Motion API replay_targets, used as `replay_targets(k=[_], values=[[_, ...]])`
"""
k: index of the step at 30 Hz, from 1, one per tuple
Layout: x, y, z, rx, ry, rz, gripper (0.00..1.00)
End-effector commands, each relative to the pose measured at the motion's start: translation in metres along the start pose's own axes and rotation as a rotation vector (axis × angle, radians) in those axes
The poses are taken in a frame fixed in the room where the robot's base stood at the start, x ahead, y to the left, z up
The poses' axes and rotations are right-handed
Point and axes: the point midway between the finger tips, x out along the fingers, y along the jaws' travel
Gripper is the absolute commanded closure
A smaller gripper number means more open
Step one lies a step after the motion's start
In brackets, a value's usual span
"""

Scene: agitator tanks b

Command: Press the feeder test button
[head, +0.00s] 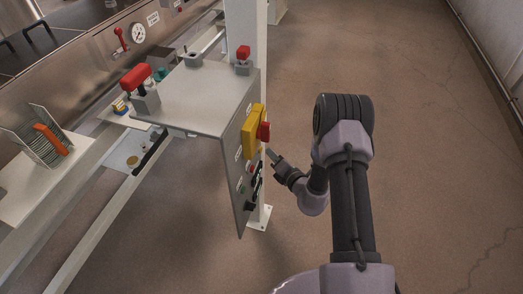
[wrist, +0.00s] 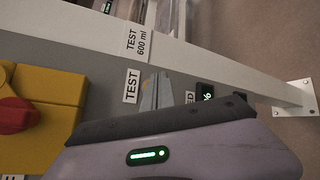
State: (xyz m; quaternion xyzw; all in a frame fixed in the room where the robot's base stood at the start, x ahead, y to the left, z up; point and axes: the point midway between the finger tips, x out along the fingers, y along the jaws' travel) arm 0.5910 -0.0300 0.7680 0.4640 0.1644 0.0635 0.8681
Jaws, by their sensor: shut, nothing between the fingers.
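The control panel (head: 232,172) hangs on the side of the feeder bench, with small buttons and labels on its face. In the wrist view a "TEST" label (wrist: 132,86) sits on the grey panel right beside my gripper (wrist: 156,80). No test button shows clearly; the fingers cover the panel beside that label. My gripper (head: 270,153) is shut and empty, pointing at the panel from the right, just below the yellow box. I cannot tell whether the fingertips touch the panel.
A yellow box (head: 249,132) with a red knob (head: 264,131) sticks out close to my gripper; it also shows at left in the wrist view (wrist: 55,85). A white post (head: 246,35) stands behind the panel. The floor at right is clear.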

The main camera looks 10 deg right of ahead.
Motion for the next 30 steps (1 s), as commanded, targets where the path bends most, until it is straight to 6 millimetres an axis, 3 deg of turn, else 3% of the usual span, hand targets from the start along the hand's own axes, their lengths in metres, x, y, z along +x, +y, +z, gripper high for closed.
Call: replay_targets(k=[30], values=[[0.0091,0.0067,-0.0067,0.000,0.001,0.000,1.00]])
